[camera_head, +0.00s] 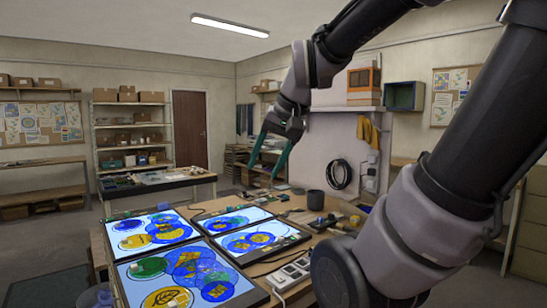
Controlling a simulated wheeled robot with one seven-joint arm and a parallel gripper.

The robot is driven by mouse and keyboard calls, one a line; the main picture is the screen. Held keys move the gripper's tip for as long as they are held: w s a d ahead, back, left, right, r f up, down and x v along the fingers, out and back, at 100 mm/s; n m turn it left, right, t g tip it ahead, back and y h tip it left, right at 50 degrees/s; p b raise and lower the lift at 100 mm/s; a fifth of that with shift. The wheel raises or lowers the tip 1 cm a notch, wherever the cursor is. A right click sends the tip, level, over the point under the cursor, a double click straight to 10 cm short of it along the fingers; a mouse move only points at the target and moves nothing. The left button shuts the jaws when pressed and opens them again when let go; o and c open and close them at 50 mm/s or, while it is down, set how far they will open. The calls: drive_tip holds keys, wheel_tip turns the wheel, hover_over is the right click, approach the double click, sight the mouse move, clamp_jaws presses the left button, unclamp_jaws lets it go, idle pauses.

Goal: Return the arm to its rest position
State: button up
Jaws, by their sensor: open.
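My arm comes in from the right side of the head view and bends over at the upper middle. My gripper (270,150) hangs in the air above the far part of the workbench. Its two teal fingers point down and stand apart, with nothing visible between them. Below and to the left of it, lit panels with painted glass lie on the bench: a far left panel (150,230), a near left panel (185,278) and a right panel (250,232). My gripper does not appear to touch any of them.
The wooden workbench (262,268) holds a dark cup (315,200), small white trays (291,272) and several small tools. A second table (158,182) and a shelf rack (130,130) stand behind. The air around my gripper looks clear.

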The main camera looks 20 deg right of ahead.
drive_tip(key=shift+s+d+r+t+h, duration=0.15)
drive_tip(key=shift+s+d+r+t, duration=0.1)
drive_tip(key=shift+s+r+t, duration=0.2)
drive_tip(key=shift+s+d+r+t+h, duration=0.15)
drive_tip(key=shift+s+d+r+t, duration=0.15)
drive_tip(key=shift+s, duration=0.25)
idle(0.7)
